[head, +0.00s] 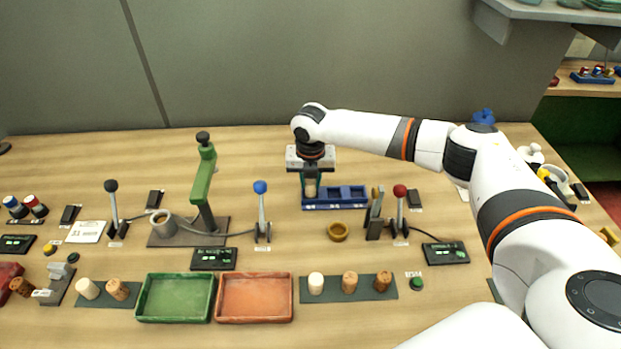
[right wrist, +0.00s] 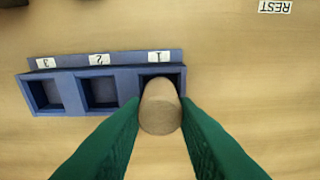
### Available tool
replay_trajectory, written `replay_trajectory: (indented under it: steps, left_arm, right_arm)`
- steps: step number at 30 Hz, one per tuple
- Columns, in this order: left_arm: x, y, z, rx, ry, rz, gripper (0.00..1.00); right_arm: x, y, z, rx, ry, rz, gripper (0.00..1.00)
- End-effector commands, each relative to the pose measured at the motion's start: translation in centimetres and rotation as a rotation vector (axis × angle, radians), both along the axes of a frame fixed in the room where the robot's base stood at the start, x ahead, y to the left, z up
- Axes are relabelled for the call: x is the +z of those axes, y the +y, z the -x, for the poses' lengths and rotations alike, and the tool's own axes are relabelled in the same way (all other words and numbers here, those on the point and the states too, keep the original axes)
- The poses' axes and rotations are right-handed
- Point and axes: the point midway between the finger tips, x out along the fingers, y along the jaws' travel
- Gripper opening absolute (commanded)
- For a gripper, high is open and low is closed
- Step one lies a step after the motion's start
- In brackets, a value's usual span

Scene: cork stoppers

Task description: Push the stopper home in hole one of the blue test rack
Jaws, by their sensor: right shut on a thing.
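The blue test rack (head: 335,205) lies at the middle back of the table. In the right wrist view the rack (right wrist: 121,104) shows holes labelled 1, 2 and 3; holes two (right wrist: 99,91) and three (right wrist: 45,93) are empty. My right gripper (head: 311,186) reaches down over the rack's left end. Its green fingers (right wrist: 160,118) are shut on a tan cork stopper (right wrist: 160,108). The stopper stands at hole one and covers most of it; how deep it sits cannot be told. The stopper also shows in the head view (head: 310,189). My left gripper is out of view.
Several stoppers stand on a dark mat (head: 331,290) nearer the front.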

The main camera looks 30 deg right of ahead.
Motion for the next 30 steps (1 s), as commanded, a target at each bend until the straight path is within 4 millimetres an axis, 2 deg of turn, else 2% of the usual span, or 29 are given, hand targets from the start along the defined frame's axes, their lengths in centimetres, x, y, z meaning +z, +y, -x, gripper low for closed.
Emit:
replay_trajectory:
  steps: [22, 23, 24, 27, 30]
  left_arm:
    - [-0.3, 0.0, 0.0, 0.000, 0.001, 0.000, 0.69]
    - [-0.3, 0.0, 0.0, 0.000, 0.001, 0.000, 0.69]
    - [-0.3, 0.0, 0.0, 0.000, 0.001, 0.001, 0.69]
    - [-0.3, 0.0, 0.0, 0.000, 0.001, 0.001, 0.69]
    - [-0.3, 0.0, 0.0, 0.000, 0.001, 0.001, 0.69]
  right_arm:
    - [-1.2, 0.0, 0.0, 0.000, 0.000, -0.001, 0.06]
    - [-1.2, 0.0, 0.0, 0.000, 0.000, -0.001, 0.28]
    - [-1.1, 0.0, 0.0, 0.000, 0.000, -0.001, 0.34]
    - [-1.1, 0.0, 0.0, 0.000, 0.000, -0.001, 0.51]
    - [-1.1, 0.0, 0.0, 0.000, 0.000, -0.001, 0.52]
